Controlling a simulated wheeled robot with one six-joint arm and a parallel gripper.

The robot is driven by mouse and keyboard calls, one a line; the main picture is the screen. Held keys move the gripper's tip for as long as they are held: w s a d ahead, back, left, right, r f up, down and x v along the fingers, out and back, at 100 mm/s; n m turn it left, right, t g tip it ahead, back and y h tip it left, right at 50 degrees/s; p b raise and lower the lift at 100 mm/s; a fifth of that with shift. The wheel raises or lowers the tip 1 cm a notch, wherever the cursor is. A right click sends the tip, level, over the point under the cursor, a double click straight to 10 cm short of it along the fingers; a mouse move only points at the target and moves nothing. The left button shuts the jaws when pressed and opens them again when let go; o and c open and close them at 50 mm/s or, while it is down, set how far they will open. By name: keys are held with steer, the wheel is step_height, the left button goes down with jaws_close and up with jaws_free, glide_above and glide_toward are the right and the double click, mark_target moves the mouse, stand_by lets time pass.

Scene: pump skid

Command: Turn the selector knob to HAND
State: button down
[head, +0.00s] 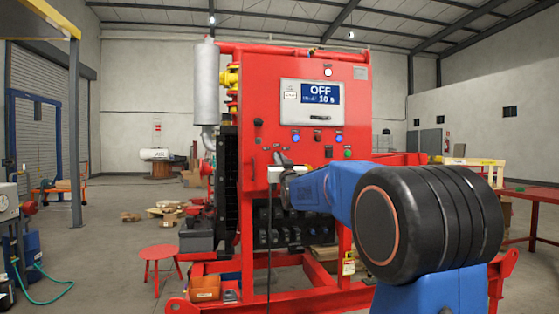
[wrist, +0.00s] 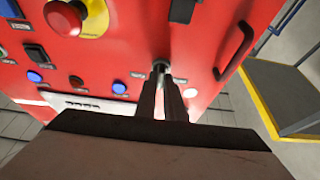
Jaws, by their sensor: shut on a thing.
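The selector knob (wrist: 161,66) is a small grey and dark piece on the red control panel (wrist: 125,55). In the wrist view my gripper (wrist: 162,72) reaches the panel with its two dark fingers close together at the knob, shut on it. The fingers cover most of the knob, so its pointer and position marks cannot be read. In the head view my gripper (head: 281,160) is at the lower left of the red panel (head: 262,110), and I cannot make out the knob there. The panel display (head: 321,94) reads OFF, with a smaller line ending in 10 s.
Near the fingers are a red mushroom button on a yellow base (wrist: 68,17), blue buttons (wrist: 119,87), a white button (wrist: 190,93) and a black handle (wrist: 235,48). A red stool (head: 162,254) stands left of the skid. Red pipes and a grey cylinder (head: 206,85) flank the panel.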

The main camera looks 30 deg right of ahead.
steer(key=shift+n, duration=0.3)
steer(key=shift+s+d+n+g+y, duration=0.15)
steer(key=shift+n+y, duration=1)
steer(key=shift+n, duration=1.05)
steer(key=shift+w+n+g+y, duration=0.1)
steer(key=shift+n+y, duration=1.1)
steer(key=shift+n, duration=1)
steer(key=shift+s+d+n+g+y, duration=0.15)
steer(key=shift+n+y, duration=1)
steer(key=shift+n, duration=1.05)
steer(key=shift+w, duration=0.1)
steer(key=c, duration=1.8)
jaws_free()
steer(key=shift+c, duration=0.2)
steer(key=shift+r, duration=0.1)
steer(key=v, duration=1.7)
steer(key=shift+s, duration=0.2)
